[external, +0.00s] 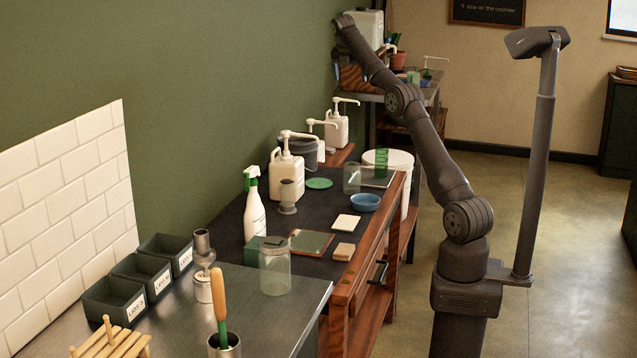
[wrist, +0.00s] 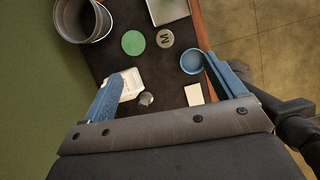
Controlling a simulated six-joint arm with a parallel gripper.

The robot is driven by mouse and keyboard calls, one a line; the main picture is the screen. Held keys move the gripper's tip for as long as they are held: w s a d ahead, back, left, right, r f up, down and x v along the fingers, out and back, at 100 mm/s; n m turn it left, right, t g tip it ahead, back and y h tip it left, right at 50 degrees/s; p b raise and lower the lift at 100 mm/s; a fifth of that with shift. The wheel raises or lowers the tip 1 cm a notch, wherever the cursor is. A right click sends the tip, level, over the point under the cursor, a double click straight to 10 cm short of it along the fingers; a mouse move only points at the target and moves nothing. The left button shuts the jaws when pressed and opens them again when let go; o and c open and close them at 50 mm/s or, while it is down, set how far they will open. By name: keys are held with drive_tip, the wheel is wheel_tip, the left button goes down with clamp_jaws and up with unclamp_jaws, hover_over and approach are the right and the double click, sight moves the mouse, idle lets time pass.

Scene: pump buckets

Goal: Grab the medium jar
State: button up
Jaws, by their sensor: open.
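The medium jar (wrist: 165,38) shows from above in the wrist view as a round disc marked M, just right of the green disc (wrist: 133,42). In the external view it seems to be the clear glass jar (external: 352,179) standing on the dark mat, beside the green disc (external: 319,183) and behind the blue bowl (external: 365,202). My gripper (wrist: 158,66) is open and empty, high above the counter. Its two blue fingers are wide apart, and the jar lies beyond their tips, apart from them. In the external view the fingers are hard to make out.
White pump bottles (external: 287,172) and a grey bucket (wrist: 83,20) stand along the wall side. A tray (wrist: 168,10) lies beyond the jar. A white spray bottle (external: 254,206) and a larger clear jar (external: 275,270) stand nearer the front. The wooden counter edge (external: 372,245) is at right.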

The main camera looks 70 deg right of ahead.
approach(352, 164)
drive_tip(key=x, duration=0.4)
drive_tip(key=a+x, duration=0.1)
drive_tip(key=x, duration=0.1)
drive_tip(key=shift+a+f, duration=0.1)
drive_tip(key=shift+f, duration=0.2)
drive_tip(key=shift+d+x, duration=0.2)
drive_tip(key=shift+x, duration=1.3)
drive_tip(key=shift+d+x, duration=0.25)
drive_tip(key=shift+x, duration=1.2)
drive_tip(key=shift+r, duration=0.2)
drive_tip(key=c, duration=1.5)
